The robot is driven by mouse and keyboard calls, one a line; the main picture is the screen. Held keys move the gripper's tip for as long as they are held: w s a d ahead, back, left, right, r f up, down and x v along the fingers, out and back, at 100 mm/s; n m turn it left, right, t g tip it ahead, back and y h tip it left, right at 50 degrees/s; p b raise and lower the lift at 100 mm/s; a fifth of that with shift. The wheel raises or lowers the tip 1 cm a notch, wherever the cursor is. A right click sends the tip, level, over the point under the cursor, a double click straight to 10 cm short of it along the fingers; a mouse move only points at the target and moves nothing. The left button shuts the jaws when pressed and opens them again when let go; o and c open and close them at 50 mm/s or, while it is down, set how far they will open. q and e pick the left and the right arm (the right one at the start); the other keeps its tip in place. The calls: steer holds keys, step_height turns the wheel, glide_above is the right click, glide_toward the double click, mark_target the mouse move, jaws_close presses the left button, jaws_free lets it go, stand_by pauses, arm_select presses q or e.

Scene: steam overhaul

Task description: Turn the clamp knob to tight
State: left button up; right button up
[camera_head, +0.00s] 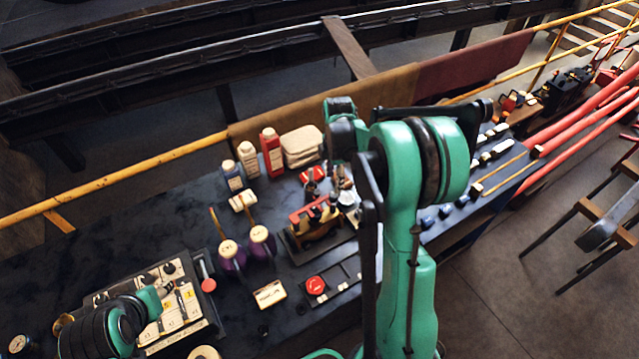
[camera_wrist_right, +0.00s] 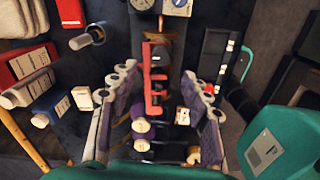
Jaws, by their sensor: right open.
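A red clamp-like bracket (camera_wrist_right: 153,85) shows in the right wrist view on a dark fixture, between my open fingers. In the head view a red bar (camera_head: 308,212) sits on the brass-and-wood fixture (camera_head: 318,236) in mid-bench. I cannot pick out the clamp knob or its setting for certain. My right gripper (camera_wrist_right: 160,80) is open and empty, its purple-padded fingers on either side of the bracket, with no contact visible. In the head view my right arm hides most of that gripper. My left arm shows at lower left, over the switch panel; its fingers are not clear.
The switch panel (camera_head: 208,326) is at lower left. Two purple-bodied, white-topped items (camera_head: 232,255) stand left of the fixture. A red button (camera_head: 316,285) is in front. Bottles (camera_head: 271,152) and folded cloths (camera_head: 301,146) are behind. Bare bench (camera_head: 110,235) lies at left.

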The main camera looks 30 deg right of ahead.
mark_target(334, 195)
step_height(334, 195, down, 8)
steer(key=shift+r, duration=0.25)
steer(key=shift+c, duration=0.4)
jaws_close()
